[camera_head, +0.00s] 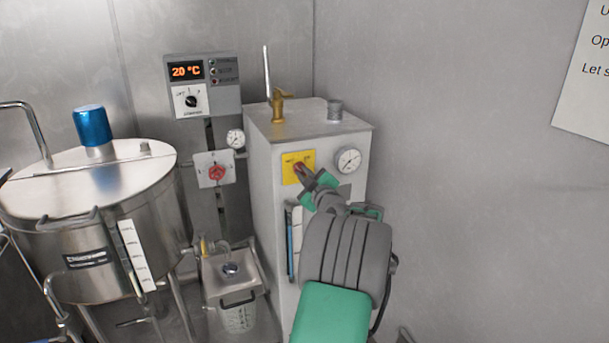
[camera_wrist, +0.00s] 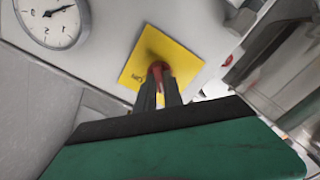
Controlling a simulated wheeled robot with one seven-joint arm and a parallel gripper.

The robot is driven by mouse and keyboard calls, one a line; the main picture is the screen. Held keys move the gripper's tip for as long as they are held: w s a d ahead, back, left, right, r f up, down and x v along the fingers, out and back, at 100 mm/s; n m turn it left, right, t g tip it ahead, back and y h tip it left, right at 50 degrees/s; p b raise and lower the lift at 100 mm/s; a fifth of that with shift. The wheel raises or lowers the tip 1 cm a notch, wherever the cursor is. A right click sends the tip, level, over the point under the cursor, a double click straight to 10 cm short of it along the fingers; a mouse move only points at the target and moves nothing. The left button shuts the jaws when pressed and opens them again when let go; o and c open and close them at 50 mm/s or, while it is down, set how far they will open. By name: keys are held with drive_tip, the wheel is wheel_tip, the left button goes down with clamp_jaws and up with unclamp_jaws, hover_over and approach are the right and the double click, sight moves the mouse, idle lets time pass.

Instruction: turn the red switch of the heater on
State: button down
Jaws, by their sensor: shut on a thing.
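The heater (camera_head: 267,215) is a tall light-grey box against the wall. Its yellow switch plate (camera_head: 289,174) is on the upper front, and it also shows in the wrist view (camera_wrist: 183,66). The red switch (camera_head: 299,168) is at the middle of the plate; in the wrist view the red switch (camera_wrist: 160,68) sits between my fingertips. My gripper (camera_head: 308,175) reaches the plate from the lower right and is shut on the red switch. The fingers hide part of the switch, and its exact turn angle is unclear. An "ON" mark shows on the plate in the wrist view.
A round gauge (camera_head: 347,160) is right of the plate. A brass valve (camera_head: 278,105) with an upright lever stands on the heater top. Left are a control box (camera_head: 226,97) reading 20 °C, a red knob (camera_head: 216,172) and a steel tank (camera_head: 130,200).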

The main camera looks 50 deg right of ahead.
drive_tip(key=shift+f+m+b, duration=0.1)
drive_tip(key=shift+m+b, duration=0.2)
drive_tip(key=shift+b, duration=0.1)
drive_tip(key=m+b, duration=0.5)
drive_tip(key=m, duration=0.2)
drive_tip(key=shift+m, duration=0.4)
drive_tip(key=m+b, duration=0.1)
drive_tip(key=m, duration=0.3)
drive_tip(key=shift+m, duration=0.3)
drive_tip(key=m, duration=0.4)
drive_tip(key=shift+d+m+p, duration=0.1)
drive_tip(key=shift+m+p, duration=0.3)
drive_tip(key=c, duration=1.5)
unclamp_jaws()
drive_tip(key=shift+o, duration=0.2)
drive_tip(key=shift+s, duration=0.1)
